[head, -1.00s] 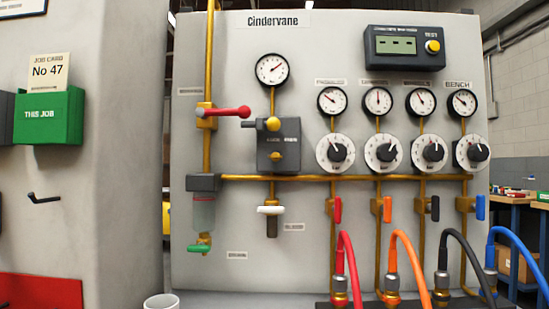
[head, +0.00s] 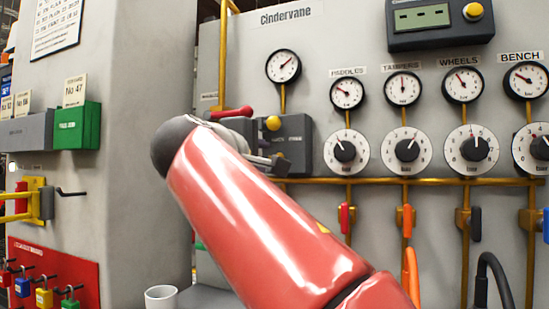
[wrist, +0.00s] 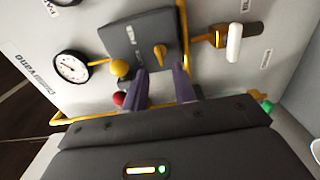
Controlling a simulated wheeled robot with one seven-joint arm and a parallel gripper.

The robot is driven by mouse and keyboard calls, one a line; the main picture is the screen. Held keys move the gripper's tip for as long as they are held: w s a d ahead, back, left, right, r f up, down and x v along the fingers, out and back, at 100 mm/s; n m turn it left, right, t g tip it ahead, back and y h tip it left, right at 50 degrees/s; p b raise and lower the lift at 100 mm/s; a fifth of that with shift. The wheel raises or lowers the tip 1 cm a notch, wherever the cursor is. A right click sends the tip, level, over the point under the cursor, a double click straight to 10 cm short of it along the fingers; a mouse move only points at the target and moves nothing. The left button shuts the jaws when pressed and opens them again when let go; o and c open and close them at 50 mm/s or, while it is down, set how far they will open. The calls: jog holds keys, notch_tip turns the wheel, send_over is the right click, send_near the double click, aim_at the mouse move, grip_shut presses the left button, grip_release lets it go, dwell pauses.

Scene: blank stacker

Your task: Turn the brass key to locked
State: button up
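The brass key (wrist: 160,50) shows in the wrist view on the face of a dark grey lock box (wrist: 137,34). My gripper (wrist: 161,74) is open, its two fingers apart and empty. Its fingertips point at the box, and the key shows just beyond the gap between them; it does not look gripped. In the head view my gripper (head: 276,163) is in front of the lower part of the lock box (head: 295,132). I cannot read the key's position marks.
A yellow knob (wrist: 119,68) and a red handle end (wrist: 118,98) lie close to my fingers. A white-handled valve (wrist: 234,42) is at the right of the wrist view. Dials (head: 407,149) and a brass pipe (head: 400,181) cover the panel's right side.

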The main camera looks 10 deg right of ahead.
jog(key=x, duration=0.6)
jog(key=shift+p, duration=0.4)
jog(key=shift+c, duration=0.5)
grip_shut()
